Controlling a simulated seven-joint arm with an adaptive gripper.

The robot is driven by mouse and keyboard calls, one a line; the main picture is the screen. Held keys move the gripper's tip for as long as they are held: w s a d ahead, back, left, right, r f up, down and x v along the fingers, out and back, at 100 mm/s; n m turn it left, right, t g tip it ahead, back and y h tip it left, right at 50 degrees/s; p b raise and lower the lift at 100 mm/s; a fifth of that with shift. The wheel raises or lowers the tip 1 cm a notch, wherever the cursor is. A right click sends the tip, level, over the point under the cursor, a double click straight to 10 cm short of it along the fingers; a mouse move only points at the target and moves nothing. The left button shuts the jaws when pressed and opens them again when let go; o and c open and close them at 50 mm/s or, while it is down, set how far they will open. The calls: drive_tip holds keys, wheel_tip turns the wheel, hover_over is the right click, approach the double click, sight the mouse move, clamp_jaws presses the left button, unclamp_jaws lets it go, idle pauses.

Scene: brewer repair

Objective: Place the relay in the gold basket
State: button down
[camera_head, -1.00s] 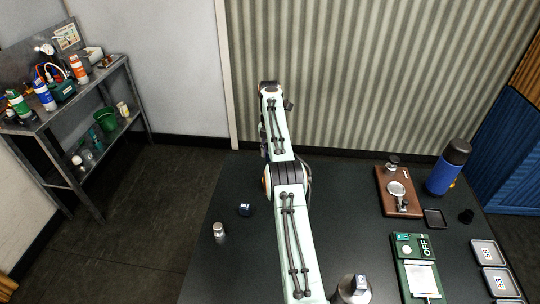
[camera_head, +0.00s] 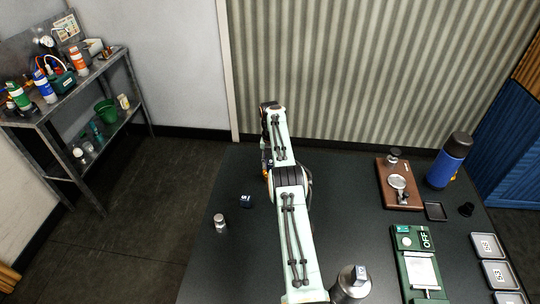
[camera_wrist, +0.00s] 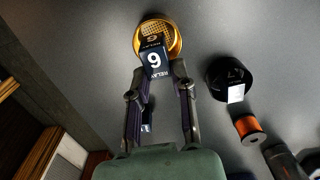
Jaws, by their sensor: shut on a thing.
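The relay (camera_wrist: 154,62), a dark blue block with a white 6 and the word RELAY, is in the wrist view at the fingertips of my gripper (camera_wrist: 157,68). My gripper is shut on it. The gold basket (camera_wrist: 173,36), round with a perforated floor, lies just beyond the fingertips. The relay overlaps the basket's near side in this view and hides part of its rim. I cannot tell whether the relay is above the basket or partly inside it.
A black round container (camera_wrist: 228,78) with a white tag and an orange spool (camera_wrist: 250,129) lie right of the basket. In the head view, a small dark cube (camera_head: 246,201) and metal cylinder (camera_head: 220,221) stand left of my arm; a green panel (camera_head: 420,265) is at right.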

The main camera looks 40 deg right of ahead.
drive_tip(key=shift+f, duration=0.65)
drive_tip(key=c, duration=0.9)
unclamp_jaws()
drive_tip(key=shift+o, duration=0.2)
wheel_tip(320, 180, up, 7)
drive_tip(key=shift+r, duration=0.1)
